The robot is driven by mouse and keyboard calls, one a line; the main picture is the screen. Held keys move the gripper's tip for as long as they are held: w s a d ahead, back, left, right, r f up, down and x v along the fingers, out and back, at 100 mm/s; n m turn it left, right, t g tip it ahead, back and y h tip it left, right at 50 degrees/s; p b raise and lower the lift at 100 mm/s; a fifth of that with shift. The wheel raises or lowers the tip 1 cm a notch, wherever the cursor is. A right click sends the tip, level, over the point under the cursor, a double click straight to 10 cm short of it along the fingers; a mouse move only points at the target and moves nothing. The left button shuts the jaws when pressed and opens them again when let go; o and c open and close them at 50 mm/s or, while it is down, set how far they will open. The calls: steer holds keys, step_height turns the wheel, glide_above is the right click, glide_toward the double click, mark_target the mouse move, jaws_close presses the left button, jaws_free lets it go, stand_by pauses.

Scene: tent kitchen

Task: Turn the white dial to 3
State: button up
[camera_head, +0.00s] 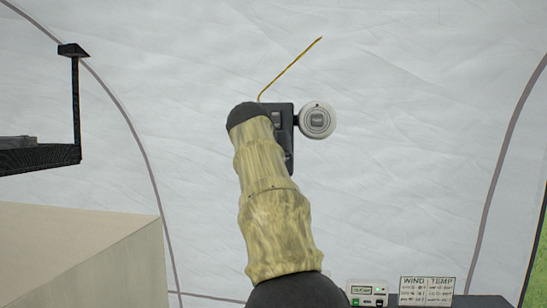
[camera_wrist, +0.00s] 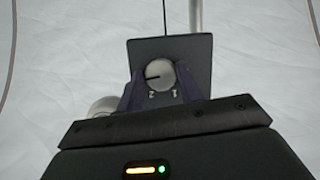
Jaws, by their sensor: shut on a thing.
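The white dial (camera_wrist: 159,74) shows in the wrist view, round and pale, with a black mark pointing left. It sits on a dark rectangular plate (camera_wrist: 192,52). My gripper (camera_wrist: 160,88) has one dark finger on each side of the dial and is shut on it. In the head view my sleeved arm reaches up to the dark plate (camera_head: 287,110) and hides the dial and the fingers.
A round white fixture (camera_head: 316,120) sits just right of the plate. A thin yellow wire (camera_head: 290,68) rises from the plate on the white tent wall (camera_head: 400,60). A beige box (camera_head: 80,255) and a dark shelf (camera_head: 40,157) stand at left. Small panels with a WIND and TEMP label (camera_head: 426,290) are low right.

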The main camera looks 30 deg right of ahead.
steer(key=shift+f+m+y, duration=0.25)
steer(key=shift+m+y, duration=0.15)
steer(key=shift+m, duration=0.1)
steer(key=o, duration=1)
steer(key=shift+d, duration=0.1)
steer(key=shift+r, duration=0.1)
steer(key=shift+r, duration=0.1)
steer(key=b+v, duration=0.3)
steer(key=v, duration=1.4)
steer(key=shift+s+f, duration=0.25)
